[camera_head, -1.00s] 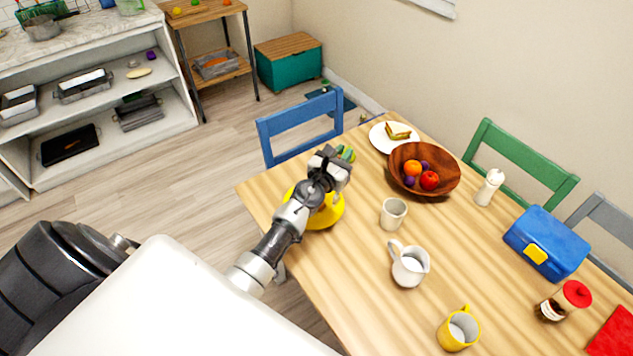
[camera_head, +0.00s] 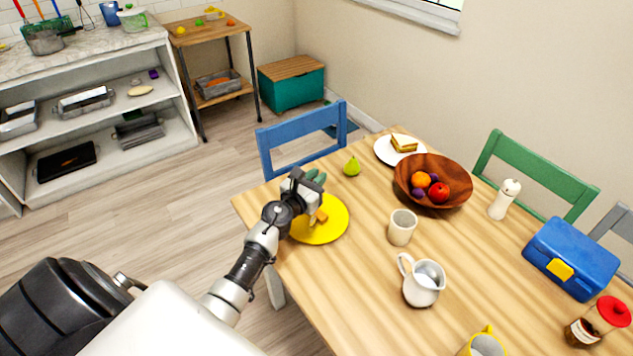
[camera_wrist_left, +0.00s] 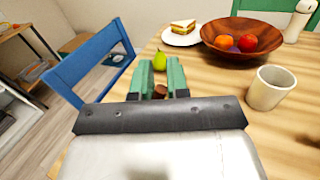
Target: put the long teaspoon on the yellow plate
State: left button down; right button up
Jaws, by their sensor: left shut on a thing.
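The yellow plate (camera_head: 333,230) lies on the near left part of the wooden table. My left gripper (camera_head: 316,179) is over the plate's far left side, its green fingers pointing away. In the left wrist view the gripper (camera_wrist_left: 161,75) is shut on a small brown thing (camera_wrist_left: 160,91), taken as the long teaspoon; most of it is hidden. A tan-brown piece (camera_head: 321,216) shows just below the gripper, over the plate; I cannot tell whether it touches the plate. My right gripper is not in view.
A green pear (camera_head: 351,166) stands beyond the gripper. A white plate with a sandwich (camera_head: 404,143), a wooden fruit bowl (camera_head: 433,197), a cream cup (camera_head: 402,228) and a white jug (camera_head: 421,282) are to the right. A blue chair (camera_head: 300,133) stands at the table's far left edge.

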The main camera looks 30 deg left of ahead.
pick_arm(q)
jog(key=c, duration=1.1)
grip_release()
jog(key=s, duration=1.2)
